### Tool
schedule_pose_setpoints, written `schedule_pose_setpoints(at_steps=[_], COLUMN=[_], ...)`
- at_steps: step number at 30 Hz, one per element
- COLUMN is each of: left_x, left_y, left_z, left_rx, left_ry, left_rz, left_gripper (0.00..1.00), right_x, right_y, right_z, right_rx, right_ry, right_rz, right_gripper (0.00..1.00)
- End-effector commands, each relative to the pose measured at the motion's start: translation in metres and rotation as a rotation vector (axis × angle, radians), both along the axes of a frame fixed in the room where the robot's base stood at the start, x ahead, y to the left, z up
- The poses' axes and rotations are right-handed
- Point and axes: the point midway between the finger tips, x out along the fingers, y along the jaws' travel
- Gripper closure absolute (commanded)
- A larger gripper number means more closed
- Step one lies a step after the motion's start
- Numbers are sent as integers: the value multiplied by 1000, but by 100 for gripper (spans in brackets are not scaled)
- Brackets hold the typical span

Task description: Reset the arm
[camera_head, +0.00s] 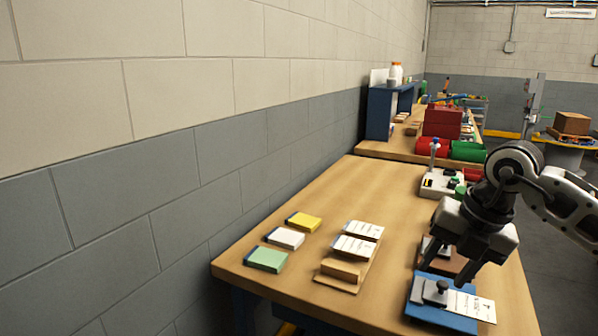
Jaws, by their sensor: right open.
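My right arm comes in from the right, and its gripper (450,268) hangs over the right side of the wooden table (311,227), with its fingers pointing down and apart. The gripper is open, and I see nothing held between its fingers. Under and just in front of it lies a blue fixture (420,313) with a dark clamp (434,292) and a white printed card (472,306). I cannot tell whether the fingers touch the fixture. My left gripper is not in view.
Yellow (303,221), white (285,238) and green (266,259) pads lie at the table's left. A wooden holder (336,283) with printed cards (354,246) stands mid-table. A control box (437,184) stands behind my gripper. A block wall (150,190) borders the left.

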Motion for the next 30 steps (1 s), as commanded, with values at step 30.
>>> schedule_pose_setpoints(at_steps=[30], left_x=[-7], left_y=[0], left_z=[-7], left_rx=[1], left_ry=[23], left_rz=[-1], left_gripper=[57], right_x=[-147], right_y=[112], right_z=[-247], right_rx=[1497], right_ry=[121], right_rz=[-1824], right_gripper=[53])
